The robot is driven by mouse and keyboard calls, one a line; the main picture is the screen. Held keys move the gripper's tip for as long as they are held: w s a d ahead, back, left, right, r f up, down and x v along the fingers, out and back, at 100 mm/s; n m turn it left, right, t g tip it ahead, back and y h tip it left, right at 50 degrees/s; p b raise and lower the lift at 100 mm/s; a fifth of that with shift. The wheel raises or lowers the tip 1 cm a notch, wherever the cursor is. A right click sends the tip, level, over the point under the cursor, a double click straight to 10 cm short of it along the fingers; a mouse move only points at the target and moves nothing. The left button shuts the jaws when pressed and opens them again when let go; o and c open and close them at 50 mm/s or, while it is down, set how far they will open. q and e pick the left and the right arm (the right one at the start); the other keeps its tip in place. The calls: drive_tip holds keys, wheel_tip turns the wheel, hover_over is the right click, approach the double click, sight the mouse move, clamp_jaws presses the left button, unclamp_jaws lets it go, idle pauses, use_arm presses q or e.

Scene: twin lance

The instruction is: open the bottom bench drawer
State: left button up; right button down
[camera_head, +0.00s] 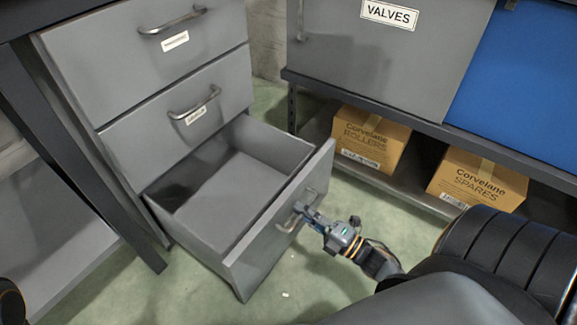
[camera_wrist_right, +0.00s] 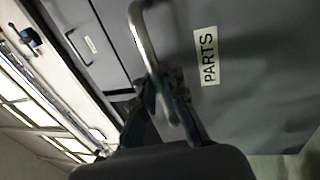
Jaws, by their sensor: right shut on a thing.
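The bottom bench drawer (camera_head: 238,184) is pulled well out of the grey cabinet in the head view, and its inside looks empty. My right gripper (camera_head: 305,213) is shut on the handle (camera_head: 292,222) on its front. In the right wrist view the gripper (camera_wrist_right: 165,98) is closed around the metal bar of the handle (camera_wrist_right: 143,40). The drawer front (camera_wrist_right: 255,80) there carries a label (camera_wrist_right: 206,56) reading PARTS. My left gripper is not clearly in view.
Two closed drawers (camera_head: 180,100) sit above the open one. A shelf (camera_head: 400,188) at the right holds boxes marked ROLLERS (camera_head: 368,142) and SPARES (camera_head: 478,182), under a grey VALVES cabinet (camera_head: 385,55). The green floor (camera_head: 335,285) in front is mostly clear.

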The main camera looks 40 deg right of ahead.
drive_tip(key=shift+s+f, duration=0.1)
drive_tip(key=shift+s, duration=0.25)
drive_tip(key=c, duration=1.4)
unclamp_jaws()
drive_tip(key=shift+c, duration=0.2)
drive_tip(key=shift+d, duration=0.1)
drive_tip(key=v, duration=1.2)
